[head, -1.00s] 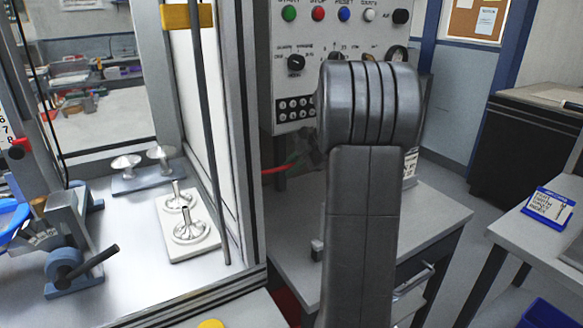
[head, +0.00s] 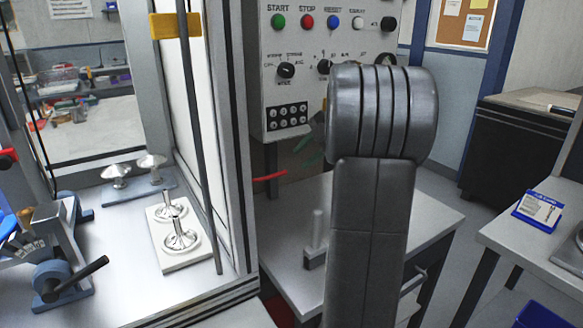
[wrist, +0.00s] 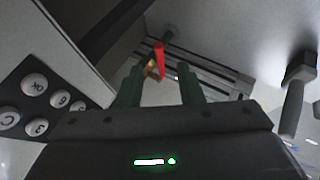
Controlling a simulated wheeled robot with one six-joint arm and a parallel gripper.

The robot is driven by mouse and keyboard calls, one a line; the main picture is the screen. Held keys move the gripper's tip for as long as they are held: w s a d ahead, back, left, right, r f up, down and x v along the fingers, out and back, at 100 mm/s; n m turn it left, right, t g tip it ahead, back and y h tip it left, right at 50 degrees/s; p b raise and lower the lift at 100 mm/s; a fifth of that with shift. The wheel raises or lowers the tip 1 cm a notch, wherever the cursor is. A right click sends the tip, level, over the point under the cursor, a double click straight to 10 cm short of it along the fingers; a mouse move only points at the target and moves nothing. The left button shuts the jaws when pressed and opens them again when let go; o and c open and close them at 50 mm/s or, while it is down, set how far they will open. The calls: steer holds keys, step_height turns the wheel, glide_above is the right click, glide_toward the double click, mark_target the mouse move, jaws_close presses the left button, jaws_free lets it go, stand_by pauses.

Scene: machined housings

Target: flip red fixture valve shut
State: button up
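A short red lever (head: 270,176) shows in the head view under the control box, left of my arm. In the wrist view, a red lever (wrist: 159,57) with a brass-coloured part (wrist: 150,68) shows between and beyond my fingers; its lower end appears between the fingertips. I cannot tell whether either finger touches it. My gripper (wrist: 159,78) is open, its two dark green fingers apart with no object clamped. In the head view my arm hides most of the area around the gripper. Another red part (head: 8,157) shows at the far left edge.
The control box (head: 330,60) with buttons stands above the grey table (head: 285,240). An upright grey post on a block (head: 315,240) stands on that table, left of my arm. A framed enclosure (head: 238,130) holds a white plate (head: 165,245) with metal parts.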

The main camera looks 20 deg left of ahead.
mark_target(285, 172)
steer(key=shift+v, duration=2.25)
steer(key=x, duration=1.4)
steer(key=shift+r, duration=0.2)
steer(key=shift+d, duration=0.1)
